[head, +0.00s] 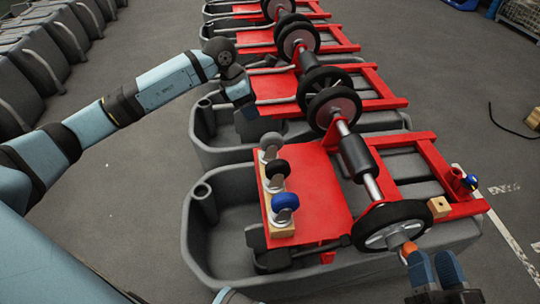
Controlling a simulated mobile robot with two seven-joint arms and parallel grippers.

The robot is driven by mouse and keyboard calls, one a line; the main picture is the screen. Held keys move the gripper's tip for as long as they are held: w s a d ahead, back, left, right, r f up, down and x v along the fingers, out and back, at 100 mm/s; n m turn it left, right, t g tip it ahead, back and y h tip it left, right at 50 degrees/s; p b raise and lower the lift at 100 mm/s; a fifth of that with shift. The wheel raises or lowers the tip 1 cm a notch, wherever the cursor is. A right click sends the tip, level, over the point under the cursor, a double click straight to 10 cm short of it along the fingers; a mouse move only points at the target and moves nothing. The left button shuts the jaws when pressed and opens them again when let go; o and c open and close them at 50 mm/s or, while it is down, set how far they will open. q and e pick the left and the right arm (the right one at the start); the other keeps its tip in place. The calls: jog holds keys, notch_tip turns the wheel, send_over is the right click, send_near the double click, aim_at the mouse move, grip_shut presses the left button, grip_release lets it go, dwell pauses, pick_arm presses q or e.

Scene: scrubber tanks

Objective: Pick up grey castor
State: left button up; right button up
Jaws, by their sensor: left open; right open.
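The grey castor (271,143) stands at the far end of a row of three castors on a wooden strip (283,231), at the left edge of the nearest red frame. A black castor (277,169) is in the middle and a blue castor (285,202) is nearest. My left gripper (250,112) is above and slightly left of the grey castor, apart from it in the picture and pointing down; its fingers are small and hard to make out, but it is open. My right gripper (434,262) is open and empty at the lower right, beside the large wheel (391,226).
Grey tanks (196,236) carry red frames (310,185) with big black wheels and an axle roller (356,158). A wooden block (439,207) and a blue-yellow item (470,182) sit at the right. More grey tanks stand upper left. The floor at left is clear.

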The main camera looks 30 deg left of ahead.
aim_at(270, 134)
pick_arm(q)
jog(key=b+x, duration=0.2)
jog(key=x, duration=0.5)
jog(key=shift+d+f, duration=0.15)
jog(key=shift+d, duration=0.05)
jog(key=b+x, duration=0.1)
jog(key=x, duration=0.1)
jog(key=b+x, duration=0.1)
jog(key=x, duration=0.2)
jog(key=shift+s+d, duration=0.15)
jog(key=shift+d, duration=0.15)
jog(key=shift+f, duration=0.1)
pick_arm(e)
notch_tip(270, 134, down, 7)
jog(key=n+g, duration=0.1)
jog(key=g, duration=0.1)
jog(key=shift+w+a+r+g, duration=0.15)
jog(key=shift+a+r+g, duration=0.05)
jog(key=shift+g, duration=0.2)
pick_arm(q)
jog(key=shift+d, duration=0.1)
grip_shut()
